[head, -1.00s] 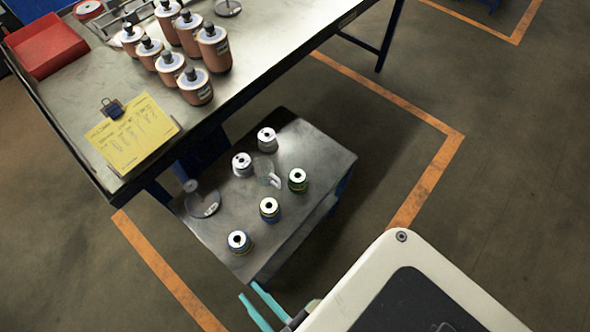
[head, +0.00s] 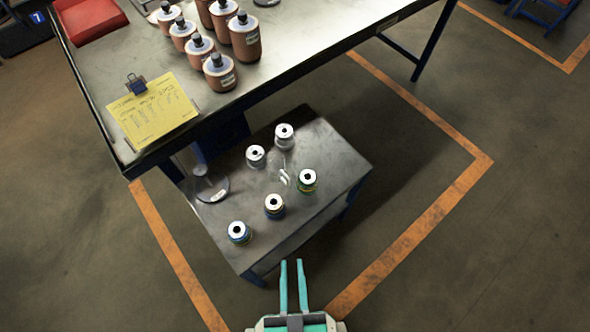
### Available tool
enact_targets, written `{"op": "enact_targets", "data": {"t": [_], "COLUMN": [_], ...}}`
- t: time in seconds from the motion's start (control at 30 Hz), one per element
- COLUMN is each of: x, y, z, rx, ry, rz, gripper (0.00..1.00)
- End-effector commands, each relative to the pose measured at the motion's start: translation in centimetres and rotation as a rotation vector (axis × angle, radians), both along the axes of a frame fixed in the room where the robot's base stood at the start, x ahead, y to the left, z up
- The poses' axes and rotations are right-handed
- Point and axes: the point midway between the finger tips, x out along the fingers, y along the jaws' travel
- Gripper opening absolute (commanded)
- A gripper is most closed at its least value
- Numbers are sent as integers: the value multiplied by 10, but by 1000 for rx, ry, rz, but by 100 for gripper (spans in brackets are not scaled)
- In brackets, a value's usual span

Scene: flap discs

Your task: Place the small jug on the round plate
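A small clear jug (head: 284,178) with a pale handle stands among the spools on the low metal table (head: 335,160). Its see-through body is hard to make out. A round, dark see-through disc (head: 213,189), which looks like the round plate, lies near that table's left edge, with a pale mark on it. My gripper (head: 292,264) is at the bottom of the head view, in front of the low table's near edge. Its two teal fingers are parallel and apart, with nothing between them.
Several spools surround the jug, including a white one (head: 284,136) behind it and a green one (head: 307,181) at its right. A taller workbench (head: 285,60) holds brown bottles (head: 246,38), a yellow clipboard (head: 152,112) and a red bin (head: 90,18).

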Motion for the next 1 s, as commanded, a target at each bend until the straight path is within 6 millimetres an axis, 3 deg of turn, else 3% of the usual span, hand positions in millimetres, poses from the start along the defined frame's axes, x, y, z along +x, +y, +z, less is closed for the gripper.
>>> {"op": "enact_targets", "data": {"t": [0.17,0.47,0.7,1.0], "x": [34,137,220,297], "y": [-20,-92,-156,-232], "z": [-11,-15,16,74], "rx": [-58,-180,-206,-114], "ry": [-10,-38,-87,-167], "rz": [22,-35,-184,-454], "gripper": [20,20,20,20]}}
